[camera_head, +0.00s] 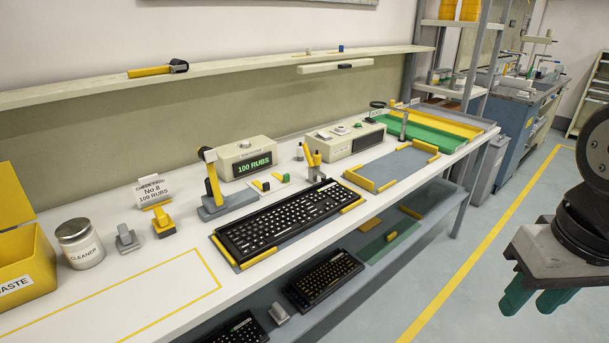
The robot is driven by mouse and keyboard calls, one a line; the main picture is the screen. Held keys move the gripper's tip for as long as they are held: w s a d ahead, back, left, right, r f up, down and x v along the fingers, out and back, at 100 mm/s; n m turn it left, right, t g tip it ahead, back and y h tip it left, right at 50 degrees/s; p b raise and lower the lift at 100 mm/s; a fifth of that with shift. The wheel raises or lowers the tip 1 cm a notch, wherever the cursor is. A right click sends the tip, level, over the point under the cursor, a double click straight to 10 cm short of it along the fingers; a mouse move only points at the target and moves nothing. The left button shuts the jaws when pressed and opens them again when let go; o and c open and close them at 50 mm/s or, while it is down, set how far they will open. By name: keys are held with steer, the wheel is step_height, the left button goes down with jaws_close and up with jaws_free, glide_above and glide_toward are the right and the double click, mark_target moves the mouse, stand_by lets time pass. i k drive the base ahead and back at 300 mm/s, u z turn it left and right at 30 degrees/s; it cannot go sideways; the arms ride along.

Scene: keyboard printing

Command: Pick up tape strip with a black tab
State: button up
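My gripper (534,302) hangs at the right edge, over the floor and well apart from the bench. Its two teal fingers point down with a gap between their tips, and nothing shows between them. No tape strip can be made out for certain.
The white bench (120,285) holds a black keyboard (285,218), a display box (247,158), a cleaner jar (80,245), a yellow waste bin (25,268) and a green tray (425,130). A lower shelf holds more keyboards (325,277). Floor right of the bench is clear.

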mark_target(265, 188)
steer(key=z, duration=0.15)
steer(key=i, duration=0.8)
steer(key=u, duration=0.7)
steer(key=i, duration=0.55)
steer(key=u, duration=0.45)
